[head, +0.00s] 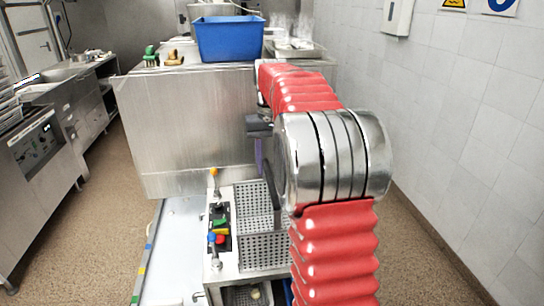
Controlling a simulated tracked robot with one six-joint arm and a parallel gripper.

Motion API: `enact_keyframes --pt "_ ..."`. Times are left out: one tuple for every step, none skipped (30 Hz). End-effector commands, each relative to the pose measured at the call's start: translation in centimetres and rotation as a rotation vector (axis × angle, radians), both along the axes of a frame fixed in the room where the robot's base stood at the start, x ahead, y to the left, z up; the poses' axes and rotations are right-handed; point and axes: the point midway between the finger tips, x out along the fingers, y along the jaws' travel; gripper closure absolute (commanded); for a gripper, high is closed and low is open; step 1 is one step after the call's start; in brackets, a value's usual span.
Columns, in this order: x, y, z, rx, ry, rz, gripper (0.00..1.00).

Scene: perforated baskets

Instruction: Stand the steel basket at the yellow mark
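A perforated steel basket (264,252) stands low in the middle, beside a small control panel. My arm's steel wrist covers part of its right side. A small yellow mark (142,270) shows on the left edge strip of a pale, low surface, left of the basket, with other coloured marks along the same strip. My gripper (268,170) shows as dark parts left of the steel wrist, above and behind the basket. Its fingertips are mostly hidden, so I cannot tell whether it is open or touches the basket.
The pale surface (180,240) left of the panel looks clear. Levers and coloured buttons (219,235) stand between it and the basket. Another perforated container (246,296) sits below. A steel counter (190,125) with a blue bin (228,40) stands behind. A tiled wall is at right.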

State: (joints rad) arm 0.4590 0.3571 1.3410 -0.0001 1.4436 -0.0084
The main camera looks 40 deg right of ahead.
Motion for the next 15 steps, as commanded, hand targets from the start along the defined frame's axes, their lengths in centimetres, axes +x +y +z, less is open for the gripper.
enact_keyframes --pt "-0.1 0.0 -0.8 0.001 0.002 0.0 0.62" --pt "-0.1 0.0 -1.2 0.001 0.003 0.0 0.62" --pt "0.0 0.0 -1.8 0.001 0.002 0.0 0.62" --pt "0.0 0.0 -2.2 0.001 0.002 0.0 0.62" --pt "-0.1 0.0 -2.6 0.001 0.003 0.0 0.62" --pt "0.0 0.0 -3.2 0.001 0.002 0.0 0.62" --pt "0.0 0.1 -3.6 0.001 0.003 0.0 0.62" --pt "0.0 0.0 -4.0 0.001 0.002 0.0 0.62" --pt "0.0 0.1 -4.5 0.001 0.002 0.0 0.62" --pt "-0.1 0.1 -4.9 0.001 0.003 0.001 0.62" --pt "0.0 0.0 -5.2 0.001 0.002 0.001 0.62" --pt "0.0 0.0 -5.6 0.0 0.001 0.001 0.62" --pt "0.0 0.0 -5.9 0.001 0.002 0.001 0.62" --pt "0.0 0.1 -6.1 0.001 0.002 0.001 0.62" --pt "0.0 0.1 -6.3 0.001 0.002 0.001 0.62"
